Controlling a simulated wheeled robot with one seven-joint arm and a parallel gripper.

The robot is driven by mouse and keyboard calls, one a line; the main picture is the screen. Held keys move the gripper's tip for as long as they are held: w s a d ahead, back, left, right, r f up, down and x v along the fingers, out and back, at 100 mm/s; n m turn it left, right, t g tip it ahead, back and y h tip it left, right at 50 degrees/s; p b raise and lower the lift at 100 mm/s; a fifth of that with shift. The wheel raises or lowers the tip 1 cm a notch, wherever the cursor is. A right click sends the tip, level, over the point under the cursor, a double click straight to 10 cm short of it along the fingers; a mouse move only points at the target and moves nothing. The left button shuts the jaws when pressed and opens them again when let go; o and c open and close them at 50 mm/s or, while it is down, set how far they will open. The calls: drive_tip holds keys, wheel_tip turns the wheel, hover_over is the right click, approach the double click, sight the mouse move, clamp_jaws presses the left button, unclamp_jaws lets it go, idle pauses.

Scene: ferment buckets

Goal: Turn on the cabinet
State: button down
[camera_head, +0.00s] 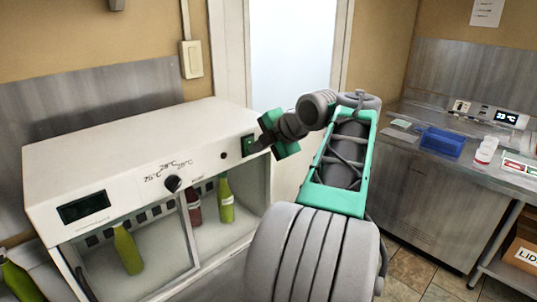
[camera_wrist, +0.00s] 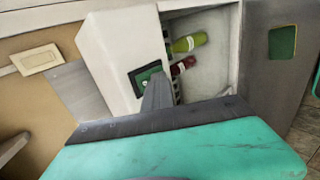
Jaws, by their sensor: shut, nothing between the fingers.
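The white cabinet (camera_head: 145,150) stands at the left in the head view, with a dark display (camera_head: 83,207), a black knob (camera_head: 173,183) with temperature marks, and a green switch (camera_head: 248,145) at the right end of its front panel. Bottles show behind its glass front. My gripper (camera_head: 262,147) is shut and empty, with its tip at or very close to the switch. In the wrist view the gripper fingers (camera_wrist: 157,92) point at the green switch (camera_wrist: 148,74) in its dark frame and partly cover it. I cannot tell whether they touch. The display looks dark.
Inside the cabinet are a green bottle (camera_head: 226,200) and a red bottle (camera_head: 194,206). A metal counter (camera_head: 425,155) at the right carries a blue box (camera_head: 441,143) and a device with a lit display (camera_head: 507,118). A doorway stands behind my arm.

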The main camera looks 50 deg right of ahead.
drive_tip(key=shift+w+r+p, duration=0.2)
drive_tip(key=shift+r+p, duration=0.75)
drive_tip(key=shift+r, duration=0.15)
drive_tip(key=shift+f, duration=0.1)
drive_tip(key=s+f+p+v, duration=0.1)
drive_tip(key=p+v, duration=0.4)
drive_tip(key=v, duration=0.8)
drive_tip(key=shift+s+p, duration=0.15)
drive_tip(key=shift+p, duration=0.2)
